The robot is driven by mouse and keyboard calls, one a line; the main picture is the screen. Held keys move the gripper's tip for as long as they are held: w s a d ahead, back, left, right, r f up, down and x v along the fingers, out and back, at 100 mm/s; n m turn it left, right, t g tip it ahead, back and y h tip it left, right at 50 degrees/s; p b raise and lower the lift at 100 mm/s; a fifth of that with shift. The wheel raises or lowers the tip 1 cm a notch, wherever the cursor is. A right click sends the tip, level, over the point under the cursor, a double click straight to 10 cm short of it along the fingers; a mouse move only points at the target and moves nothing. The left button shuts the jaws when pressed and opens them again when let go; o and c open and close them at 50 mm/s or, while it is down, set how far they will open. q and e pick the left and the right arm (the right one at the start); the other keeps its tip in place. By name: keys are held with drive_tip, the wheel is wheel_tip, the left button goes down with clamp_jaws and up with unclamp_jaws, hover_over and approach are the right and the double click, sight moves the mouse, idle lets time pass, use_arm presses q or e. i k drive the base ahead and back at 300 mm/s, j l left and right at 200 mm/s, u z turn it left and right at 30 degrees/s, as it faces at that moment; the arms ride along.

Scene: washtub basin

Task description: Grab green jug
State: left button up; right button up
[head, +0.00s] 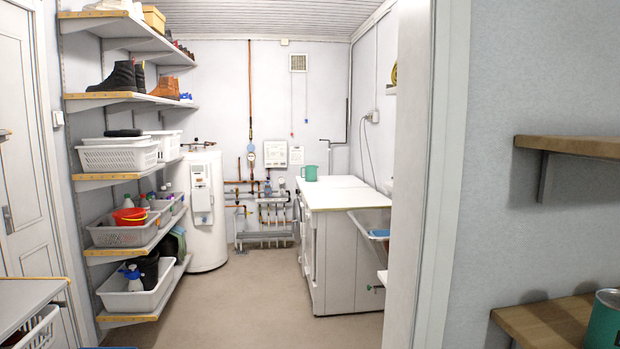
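A small green jug (310,173) stands upright at the far end of the white top of the appliances (345,193), in the room ahead. It is small in the head view, and its handle seems to be on the left side. Neither of my grippers is in view. No part of the jug is clearly hidden.
A doorway frame (430,180) stands on the right. Wall shelves (125,97) with shoes, baskets and bottles line the left. A washtub basin (368,227) sticks out beside the appliances. A teal container (604,322) is at bottom right. The middle floor (250,300) is clear.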

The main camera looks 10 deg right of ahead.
sight(311, 172)
drive_tip(key=i+j+u, duration=0.3)
drive_tip(key=i, duration=0.3)
drive_tip(key=i+j, duration=0.1)
drive_tip(key=i, duration=0.35)
drive_tip(key=i+z, duration=0.15)
drive_tip(key=i, duration=0.35)
drive_tip(key=i+j, duration=0.2)
drive_tip(key=i, duration=0.25)
drive_tip(key=i+j+z, duration=0.15)
drive_tip(key=i, duration=4.05)
drive_tip(key=l, duration=0.05)
